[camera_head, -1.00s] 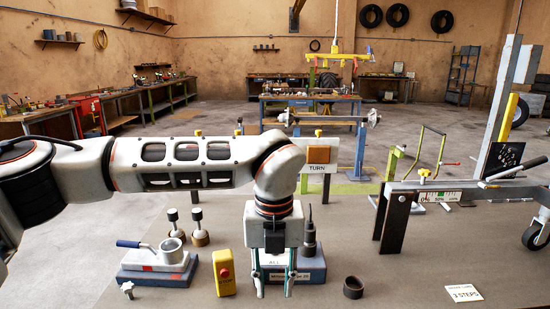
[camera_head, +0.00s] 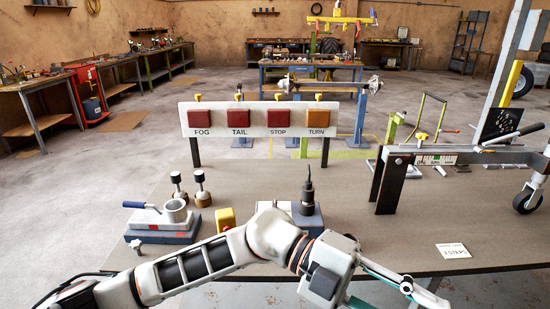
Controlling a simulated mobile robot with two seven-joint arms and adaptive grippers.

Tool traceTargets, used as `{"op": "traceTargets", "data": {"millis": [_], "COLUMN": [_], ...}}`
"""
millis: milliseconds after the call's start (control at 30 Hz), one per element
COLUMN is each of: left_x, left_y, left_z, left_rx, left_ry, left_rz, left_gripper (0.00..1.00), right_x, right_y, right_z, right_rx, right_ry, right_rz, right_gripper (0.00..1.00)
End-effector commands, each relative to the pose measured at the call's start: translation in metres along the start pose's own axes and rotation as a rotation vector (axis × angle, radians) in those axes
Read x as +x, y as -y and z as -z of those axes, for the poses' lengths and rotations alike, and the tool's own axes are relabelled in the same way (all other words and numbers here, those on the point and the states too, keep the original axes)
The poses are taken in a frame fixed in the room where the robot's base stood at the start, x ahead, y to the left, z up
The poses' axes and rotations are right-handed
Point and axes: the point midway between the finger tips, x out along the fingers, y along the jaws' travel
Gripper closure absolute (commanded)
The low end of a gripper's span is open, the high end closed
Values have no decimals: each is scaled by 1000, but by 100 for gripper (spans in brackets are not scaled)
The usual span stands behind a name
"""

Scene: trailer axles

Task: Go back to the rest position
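My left arm (camera_head: 205,262) comes in low from the left along the bench's front edge. My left gripper (camera_head: 398,296) is at the bottom, right of centre, pointing right and down toward the camera. Its fingers are spread apart with nothing seen between them; the tips are near or past the frame's bottom edge. The gripper is in front of the grey workbench (camera_head: 300,190) in the picture and apart from the things on it. My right gripper is not in view.
On the bench stand a lamp board (camera_head: 260,118) marked FOG, TAIL, STOP, TURN, a blue-handled fixture (camera_head: 165,220), a partly hidden yellow box (camera_head: 226,218), a dark tool on a block (camera_head: 307,200), a trailer coupling frame (camera_head: 440,155) and a card (camera_head: 453,250). The bench's middle is clear.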

Motion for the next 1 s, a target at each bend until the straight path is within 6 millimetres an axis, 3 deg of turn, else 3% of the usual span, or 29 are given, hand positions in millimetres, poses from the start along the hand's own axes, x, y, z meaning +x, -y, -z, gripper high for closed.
{"op": "traceTargets", "data": {"millis": [133,233,367,467,567,667,833,1000], "left_x": [-14,-39,-83,-123,-165,-204,-259,-293], "left_y": [32,46,46,29,-4,-51,-155,-267], "left_z": [-6,-20,-43,-64,-84,-100,-108,-90], "left_rx": [-50,-97,-180,-262,-360,-471,-679,-892], "left_ry": [37,98,213,326,458,603,859,1094], "left_rz": [327,532,776,943,1088,1208,1343,1400], "left_gripper": [72,72,72,72,72,72,72,72], "right_x": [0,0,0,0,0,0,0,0], "right_y": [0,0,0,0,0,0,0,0], "right_z": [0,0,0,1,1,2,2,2], "right_rx": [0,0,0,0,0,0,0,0], "right_ry": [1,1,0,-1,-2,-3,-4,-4], "right_rz": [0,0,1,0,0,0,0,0], "right_gripper": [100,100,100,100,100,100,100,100]}}
